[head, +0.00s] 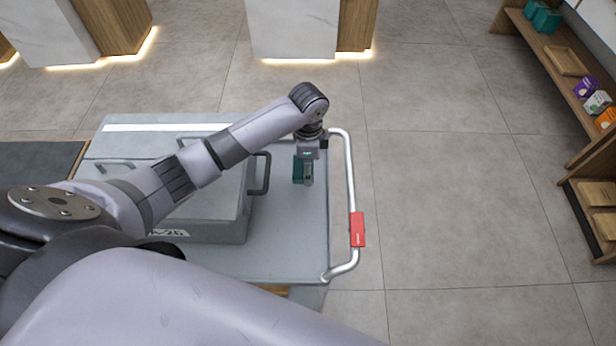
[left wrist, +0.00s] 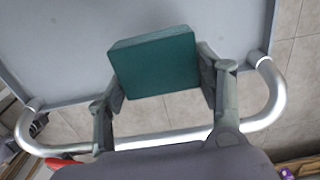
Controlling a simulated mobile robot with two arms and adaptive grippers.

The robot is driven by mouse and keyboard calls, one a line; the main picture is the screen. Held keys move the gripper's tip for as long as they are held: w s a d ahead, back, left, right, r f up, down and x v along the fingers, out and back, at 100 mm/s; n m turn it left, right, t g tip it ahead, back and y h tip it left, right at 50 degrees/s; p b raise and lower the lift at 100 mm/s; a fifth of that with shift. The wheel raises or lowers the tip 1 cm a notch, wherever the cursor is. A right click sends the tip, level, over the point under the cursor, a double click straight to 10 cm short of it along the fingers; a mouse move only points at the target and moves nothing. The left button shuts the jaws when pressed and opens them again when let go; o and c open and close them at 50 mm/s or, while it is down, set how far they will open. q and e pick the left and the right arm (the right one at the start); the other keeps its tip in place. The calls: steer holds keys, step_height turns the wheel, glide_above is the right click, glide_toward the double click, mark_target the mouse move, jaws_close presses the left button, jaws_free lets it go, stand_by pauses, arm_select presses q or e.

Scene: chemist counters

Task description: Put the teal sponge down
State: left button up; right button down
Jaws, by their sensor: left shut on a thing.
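The teal sponge (head: 298,170) is a block at the right end of the grey cart top (head: 285,228), inside the metal handle. It also shows in the left wrist view (left wrist: 157,62), between the two fingers. My left gripper (head: 306,176) points down and is shut on the sponge, with a finger on each side of it. I cannot tell whether the sponge touches the cart top or hangs just above it. My right gripper is not in view.
A grey lidded case (head: 228,205) stands on the cart left of the sponge. A metal handle (head: 350,185) with a red tag (head: 358,229) curves around the cart's right end. Bare cart top lies between case and handle. Shelves (head: 550,45) stand far right.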

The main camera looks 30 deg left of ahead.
arm_select(q)
steer(key=shift+f, duration=0.95)
step_height(320, 180, down, 4)
steer(key=shift+f, duration=0.25)
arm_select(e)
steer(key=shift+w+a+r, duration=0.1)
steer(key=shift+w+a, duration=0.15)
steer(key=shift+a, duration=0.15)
arm_select(q)
steer(key=shift+f, duration=0.15)
steer(key=o, duration=1.1)
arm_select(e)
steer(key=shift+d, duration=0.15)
arm_select(q)
step_height(320, 180, up, 12)
steer(key=shift+r, duration=0.2)
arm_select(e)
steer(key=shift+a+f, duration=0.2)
